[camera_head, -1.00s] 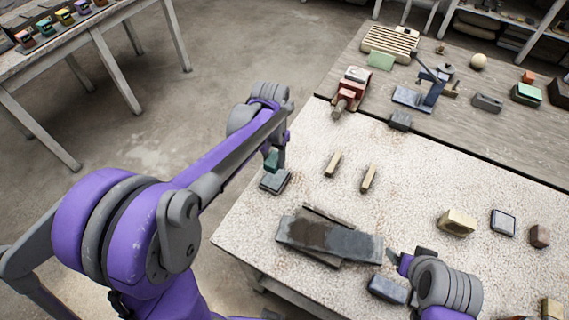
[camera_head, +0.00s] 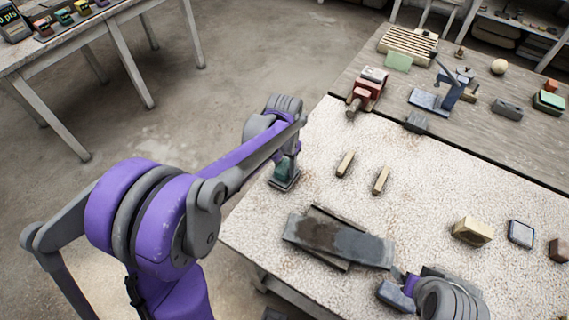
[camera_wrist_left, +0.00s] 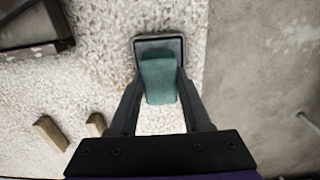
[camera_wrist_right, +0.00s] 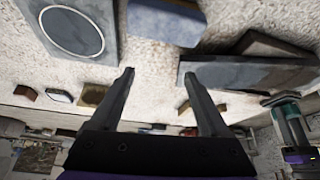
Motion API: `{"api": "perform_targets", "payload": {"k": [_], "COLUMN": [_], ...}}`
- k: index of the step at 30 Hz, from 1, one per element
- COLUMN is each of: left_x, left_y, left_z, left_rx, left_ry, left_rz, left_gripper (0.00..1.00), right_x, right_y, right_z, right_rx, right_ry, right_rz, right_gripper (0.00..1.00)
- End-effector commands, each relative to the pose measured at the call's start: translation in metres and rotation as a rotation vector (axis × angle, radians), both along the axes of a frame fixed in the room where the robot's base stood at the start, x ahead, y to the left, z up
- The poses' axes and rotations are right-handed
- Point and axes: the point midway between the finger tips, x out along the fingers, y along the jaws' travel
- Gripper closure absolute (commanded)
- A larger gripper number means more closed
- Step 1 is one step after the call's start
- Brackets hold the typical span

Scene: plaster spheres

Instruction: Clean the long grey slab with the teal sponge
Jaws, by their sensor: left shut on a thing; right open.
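The long grey slab (camera_head: 365,249) lies on the pale speckled bench top, over a brown board. Its left half is stained dark brown and its right half is grey. It also shows in the right wrist view (camera_wrist_right: 245,75). My left gripper (camera_head: 284,169) is shut on the teal sponge (camera_wrist_left: 158,80), over a small dark tray (camera_wrist_left: 175,43) left of the slab. The sponge reaches down to the tray; whether it touches is unclear. My right gripper (camera_wrist_right: 160,76) is open and empty, near the slab's right end and a blue-grey block (camera_head: 394,297).
Two small wooden sticks (camera_head: 345,163) (camera_head: 381,180) lie behind the slab. A tan block (camera_head: 472,231), a dark-framed square (camera_head: 520,234) and a brown block (camera_head: 559,250) lie to the right. A red vise (camera_head: 368,91) stands at the back. The bench between is clear.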

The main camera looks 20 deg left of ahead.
Motion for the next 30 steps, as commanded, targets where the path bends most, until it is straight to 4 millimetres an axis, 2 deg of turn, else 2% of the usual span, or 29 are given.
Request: {"api": "perform_targets", "payload": {"k": [30], "left_x": [0.0001], "left_y": [0.0000], "left_z": [-0.0042], "left_rx": [0.000], "left_ry": [0.000], "left_rz": [0.000], "left_gripper": [0.96], "right_x": [-0.0011], "right_y": [0.0000], "right_z": [-0.0034], "right_rx": [0.000], "right_ry": [0.002], "right_rz": [0.000], "right_gripper": [0.20]}}
